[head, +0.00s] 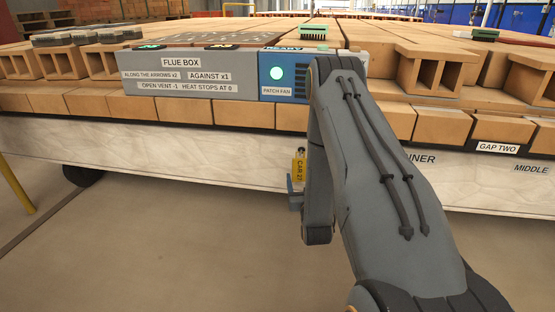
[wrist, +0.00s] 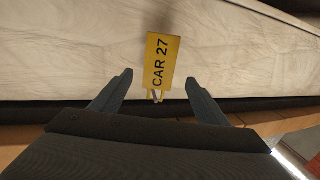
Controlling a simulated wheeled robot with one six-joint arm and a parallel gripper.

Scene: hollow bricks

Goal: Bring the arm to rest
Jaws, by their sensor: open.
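My arm (head: 385,190) reaches forward from the lower right in the head view and bends down in front of the brick-laden car. My gripper (head: 293,190) hangs low before the car's pale side panel (head: 230,158). In the wrist view my gripper (wrist: 157,85) is open, its two fingers apart with nothing between the tips. A yellow tag reading "CAR 27" (wrist: 163,62) shows just beyond the fingertips. It also shows in the head view (head: 299,165), right above the gripper. I cannot tell whether a finger touches it.
A grey flue box (head: 195,65) and a blue patch fan (head: 285,76) with a lit green light stand on the car's near edge, close behind my arm. Hollow bricks (head: 440,75) line the deck. A yellow post (head: 15,185) stands at left. The floor (head: 190,250) in front is clear.

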